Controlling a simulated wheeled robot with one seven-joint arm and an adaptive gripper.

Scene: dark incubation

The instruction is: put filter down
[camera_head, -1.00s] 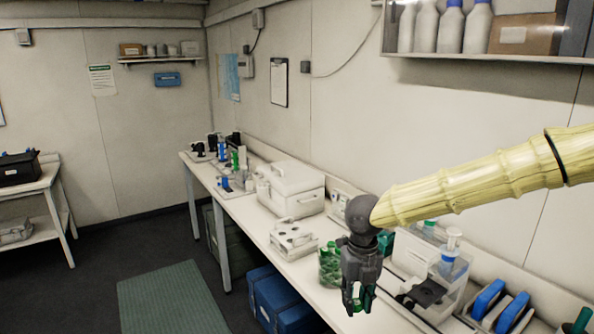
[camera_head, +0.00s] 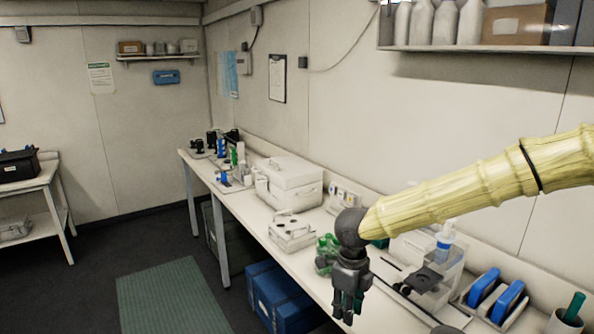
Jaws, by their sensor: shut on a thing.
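My gripper (camera_head: 346,314) hangs fingers-down over the front part of the long white bench (camera_head: 392,316). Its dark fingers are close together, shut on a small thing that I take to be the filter. The fingers hide nearly all of it, so its shape and its gap to the bench cannot be told. Behind and left of the gripper stands a clear container with green items (camera_head: 325,262), partly covered by the gripper's wrist.
A white rack (camera_head: 291,235) and a white lidded box (camera_head: 290,184) stand further left. Right are a clear bin with a blue-topped bottle (camera_head: 444,246), a black device (camera_head: 424,280) and blue upright pieces (camera_head: 507,302). Bare bench lies just right of the gripper.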

